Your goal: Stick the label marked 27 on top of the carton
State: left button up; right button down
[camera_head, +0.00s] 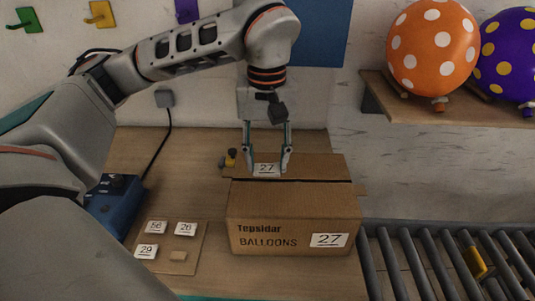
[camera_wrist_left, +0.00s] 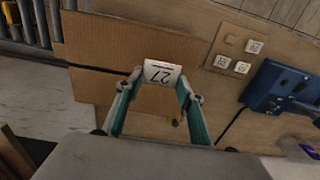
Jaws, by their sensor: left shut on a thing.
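The carton (camera_head: 290,219) is a closed brown box with "Tepsidar BALLOONS" and a white 27 on its front face; its top also shows in the left wrist view (camera_wrist_left: 120,45). My left gripper (camera_head: 268,167) points down over the carton's back top area. It is shut on a small white label marked 27 (camera_head: 266,169), held between its fingertips, also seen in the left wrist view (camera_wrist_left: 161,73). I cannot tell whether the label touches the carton top. My right gripper is not in view.
A board (camera_head: 200,244) left of the carton bears labels 56, 26 and 29 and a bare pad. A blue device (camera_head: 112,205) with a cable stands further left. A roller conveyor (camera_head: 440,258) lies at right. Balloons sit on a shelf (camera_head: 450,110) at upper right.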

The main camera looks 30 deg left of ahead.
aim_at(267, 166)
pick_arm(q)
jog(key=shift+f, duration=0.9)
jog(key=shift+f+b, duration=0.55)
jog(key=shift+b, duration=0.35)
jog(key=shift+f+b, duration=0.35)
jog(key=shift+b, duration=0.1)
jog(key=shift+f+b, duration=0.35)
jog(key=shift+f, duration=1.45)
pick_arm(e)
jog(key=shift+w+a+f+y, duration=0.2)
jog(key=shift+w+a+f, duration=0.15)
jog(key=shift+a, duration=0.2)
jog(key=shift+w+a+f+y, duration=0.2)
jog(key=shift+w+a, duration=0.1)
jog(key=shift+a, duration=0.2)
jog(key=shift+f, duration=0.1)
